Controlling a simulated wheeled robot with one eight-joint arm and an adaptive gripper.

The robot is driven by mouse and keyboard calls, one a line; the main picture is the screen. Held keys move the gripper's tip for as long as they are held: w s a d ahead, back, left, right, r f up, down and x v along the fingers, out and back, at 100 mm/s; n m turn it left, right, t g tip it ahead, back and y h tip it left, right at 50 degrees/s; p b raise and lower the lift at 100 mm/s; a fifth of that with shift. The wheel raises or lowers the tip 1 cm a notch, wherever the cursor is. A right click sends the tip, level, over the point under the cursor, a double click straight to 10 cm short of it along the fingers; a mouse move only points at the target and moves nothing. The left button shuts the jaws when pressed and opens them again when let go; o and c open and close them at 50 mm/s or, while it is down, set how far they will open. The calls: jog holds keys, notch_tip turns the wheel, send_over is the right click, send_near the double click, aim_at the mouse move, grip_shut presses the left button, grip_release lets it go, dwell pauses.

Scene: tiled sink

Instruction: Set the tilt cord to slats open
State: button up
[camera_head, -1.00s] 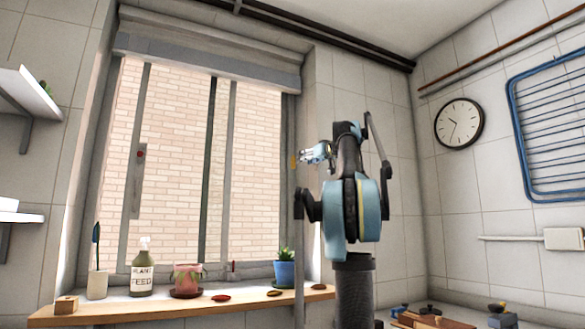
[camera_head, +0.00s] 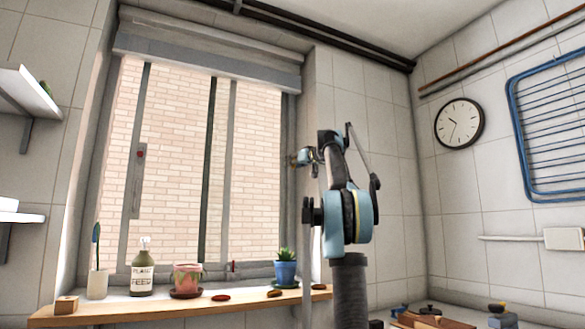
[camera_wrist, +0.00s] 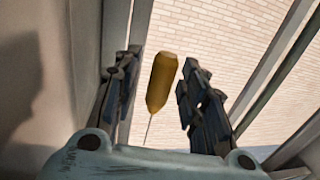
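The tilt cord's yellow-brown tassel (camera_wrist: 162,82) hangs on a thin cord (camera_wrist: 149,130) in the wrist view. My gripper (camera_wrist: 163,62) is open, with one dark finger on each side of the tassel. Gaps show between the tassel and both fingers in the picture; its depth relative to the fingertips is hard to judge. In the head view my gripper (camera_head: 297,159) is at the right edge of the window, and the tassel there is too small or hidden to make out. The grey blind (camera_head: 205,66) is bunched at the window top, so its slat angle is not clear.
The window's right frame and wall edge (camera_head: 312,100) are close to my gripper. A clock (camera_head: 459,123) hangs on the right wall.

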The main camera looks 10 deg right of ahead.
grip_shut()
notch_tip(320, 180, down, 10)
jog(key=shift+f, duration=0.25)
dwell(0.3)
grip_release()
jog(key=shift+d, duration=0.1)
jog(key=v, duration=1.2)
